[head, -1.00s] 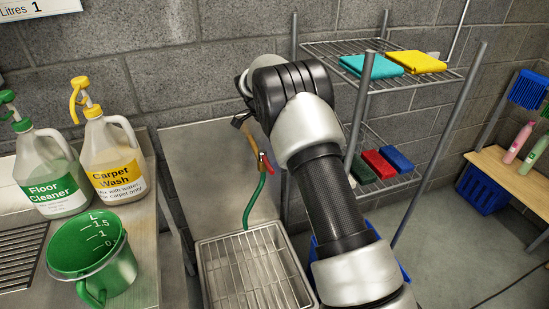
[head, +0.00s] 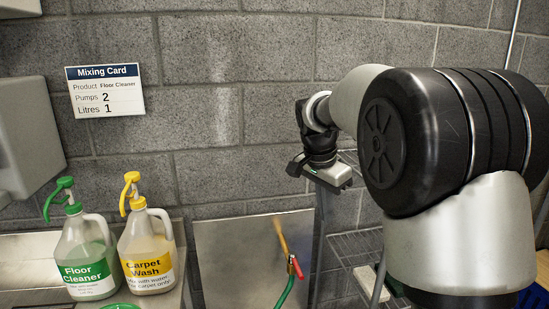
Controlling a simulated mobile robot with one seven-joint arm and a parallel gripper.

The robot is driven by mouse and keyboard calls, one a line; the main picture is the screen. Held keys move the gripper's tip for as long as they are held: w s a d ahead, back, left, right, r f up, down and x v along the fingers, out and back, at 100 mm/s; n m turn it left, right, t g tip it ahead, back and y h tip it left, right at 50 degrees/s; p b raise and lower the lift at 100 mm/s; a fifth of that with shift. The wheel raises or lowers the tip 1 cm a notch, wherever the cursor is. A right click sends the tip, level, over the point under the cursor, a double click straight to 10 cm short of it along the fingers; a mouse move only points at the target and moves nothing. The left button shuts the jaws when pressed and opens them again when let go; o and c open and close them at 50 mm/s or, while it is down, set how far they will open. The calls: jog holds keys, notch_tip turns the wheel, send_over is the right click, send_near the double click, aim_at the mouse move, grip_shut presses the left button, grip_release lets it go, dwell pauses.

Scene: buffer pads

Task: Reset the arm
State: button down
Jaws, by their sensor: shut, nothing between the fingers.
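My arm fills the right side of the head view, with its large black joint close to the camera. My gripper (head: 328,178) is at the far end of the arm, right of the middle, in front of the grey block wall. It is shut, small in the picture, and holds nothing. It is clear of the bottles, up and to the right of them.
A floor cleaner bottle (head: 88,262) and a carpet wash bottle (head: 148,256) stand at lower left. A mixing card (head: 105,91) hangs on the wall. A green hose (head: 286,292) hangs before a metal panel (head: 235,250). A wire rack (head: 352,246) is partly hidden behind my arm.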

jog(key=s+d+r+n+t+y+p, duration=0.1)
jog(key=s+r+n+p, duration=0.15)
jog(key=s+r, duration=0.6)
jog(key=s+f+n+t+y+p, duration=0.1)
jog(key=s+n, duration=0.7)
jog(key=s, duration=1.2)
jog(key=shift+s+t+p, duration=0.25)
jog(key=shift+t+p, duration=0.55)
jog(key=shift+p, duration=0.15)
jog(key=shift+n, duration=0.25)
